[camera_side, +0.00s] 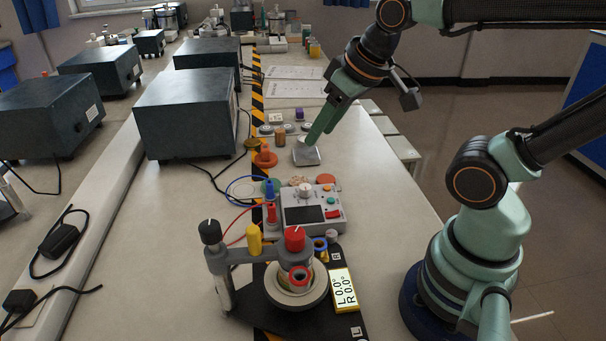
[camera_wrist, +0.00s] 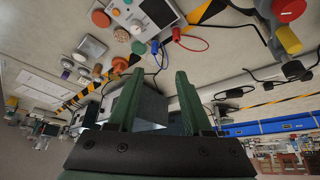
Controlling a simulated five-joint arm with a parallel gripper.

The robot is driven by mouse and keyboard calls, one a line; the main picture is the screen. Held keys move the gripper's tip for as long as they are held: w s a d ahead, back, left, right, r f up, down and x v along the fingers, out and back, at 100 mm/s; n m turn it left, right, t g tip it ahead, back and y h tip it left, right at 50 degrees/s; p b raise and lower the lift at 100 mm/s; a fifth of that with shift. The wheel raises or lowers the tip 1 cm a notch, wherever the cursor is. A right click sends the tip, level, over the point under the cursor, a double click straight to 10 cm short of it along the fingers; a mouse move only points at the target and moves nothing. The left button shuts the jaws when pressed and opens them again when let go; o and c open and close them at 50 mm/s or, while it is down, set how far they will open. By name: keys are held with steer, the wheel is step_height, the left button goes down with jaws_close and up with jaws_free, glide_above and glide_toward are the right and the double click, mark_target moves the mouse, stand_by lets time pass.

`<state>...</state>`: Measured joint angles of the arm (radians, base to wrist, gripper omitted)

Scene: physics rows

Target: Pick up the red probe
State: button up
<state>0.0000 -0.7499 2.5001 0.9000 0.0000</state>
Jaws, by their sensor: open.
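The red probe (camera_side: 271,212) stands at the left edge of the grey meter box (camera_side: 312,208) in the side view, with a red wire running from it. It also shows as a small red piece in the wrist view (camera_wrist: 177,34), beyond my fingertips. A blue probe (camera_side: 270,189) with a blue wire stands just behind it; it shows left of the red one in the wrist view (camera_wrist: 155,47). My gripper (camera_side: 317,130) is open and empty, farther back and to the right of the red probe, above the bench and clear of it.
An orange knobbed piece (camera_side: 265,155) and a small silver scale (camera_side: 306,154) stand near my gripper. A dark stand with red and black knobs (camera_side: 295,239) is in front of the meter. Dark boxes (camera_side: 187,115) stand on the left. The bench's right edge is fairly clear.

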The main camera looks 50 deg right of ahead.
steer(key=shift+o, duration=0.6)
steer(key=m+g, duration=0.6)
steer(key=m, duration=0.3)
glide_above(271, 205)
step_height(271, 205, down, 9)
step_height(271, 205, down, 11)
jaws_close()
